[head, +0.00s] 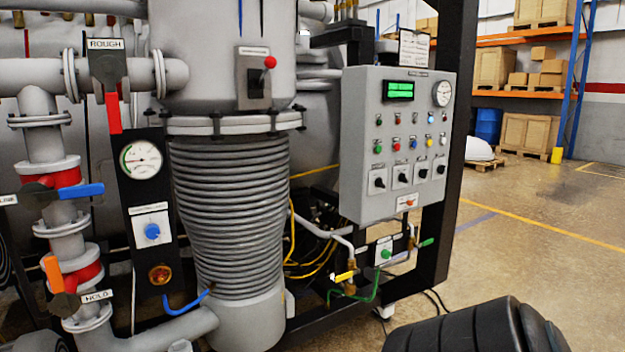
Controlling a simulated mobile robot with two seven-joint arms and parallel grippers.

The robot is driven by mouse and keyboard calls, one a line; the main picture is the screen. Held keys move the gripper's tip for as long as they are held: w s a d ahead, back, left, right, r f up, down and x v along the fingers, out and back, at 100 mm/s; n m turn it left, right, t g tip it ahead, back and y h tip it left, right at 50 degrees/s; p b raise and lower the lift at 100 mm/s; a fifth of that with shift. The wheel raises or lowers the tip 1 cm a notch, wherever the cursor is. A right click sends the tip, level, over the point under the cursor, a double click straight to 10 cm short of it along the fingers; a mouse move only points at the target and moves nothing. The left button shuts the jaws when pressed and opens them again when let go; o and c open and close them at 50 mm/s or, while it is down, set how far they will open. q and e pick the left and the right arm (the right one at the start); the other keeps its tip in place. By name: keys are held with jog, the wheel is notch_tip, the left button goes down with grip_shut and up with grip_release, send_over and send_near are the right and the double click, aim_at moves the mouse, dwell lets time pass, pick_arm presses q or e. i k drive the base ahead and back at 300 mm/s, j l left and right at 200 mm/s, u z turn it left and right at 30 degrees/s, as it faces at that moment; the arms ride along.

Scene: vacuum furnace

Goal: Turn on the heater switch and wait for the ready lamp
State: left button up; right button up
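A grey control panel (392,150) on a black frame carries a lit green display (398,90), a round gauge (442,93), rows of small coloured lamps or buttons, and a row of black rotary switches (379,182). A grey box with a red-knobbed lever (269,63) is on the vessel; the lever points up. The small labels are too small to read, so I cannot tell which control is the heater switch or which lamp is the ready lamp. Neither of my grippers is in view; a dark part of mine shows at the bottom right.
The finned grey column (232,215) stands left of the panel. Pipes with a red ROUGH handle (113,113), a blue handle (81,191) and an orange HOLD handle (53,273) are at left. Hoses and a green-buttoned box (385,252) sit below the panel. Open floor lies right.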

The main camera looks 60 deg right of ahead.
aim_at(402, 177)
jog(key=z, duration=2.6)
jog(key=i+l+u, duration=0.1)
jog(key=u, duration=0.65)
jog(key=i+l+u, duration=0.55)
jog(key=l, duration=0.2)
jog(key=k, duration=0.1)
